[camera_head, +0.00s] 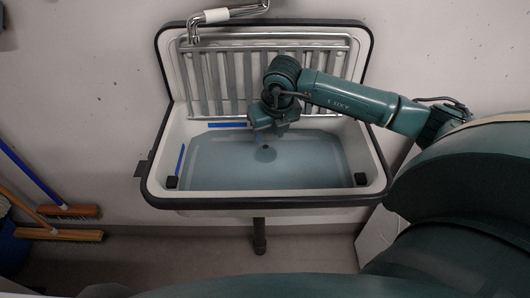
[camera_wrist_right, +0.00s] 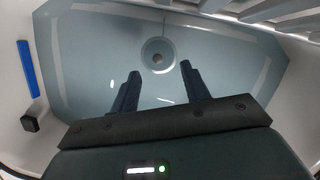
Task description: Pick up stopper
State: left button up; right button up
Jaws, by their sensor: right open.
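A round drain fitting (camera_wrist_right: 146,60) with a small dark centre lies in the floor of the basin. I cannot tell clearly whether the dark centre is the stopper. My left gripper is not in view.
The white sink (camera_head: 150,178) has a dark rim and holds bluish water. A metal rack (camera_head: 205,80) and a bent tap pipe (camera_head: 235,12) are at its back. Blue strips (camera_head: 227,125) and black blocks (camera_head: 171,182) are in the sink. Brooms (camera_head: 70,211) stand at the left.

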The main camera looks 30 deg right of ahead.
aim_at(266, 147)
jog(key=x, duration=0.6)
jog(key=shift+a+p, duration=0.2)
jog(key=shift+p, duration=0.1)
jog(key=shift+r, duration=0.1)
grip_shut()
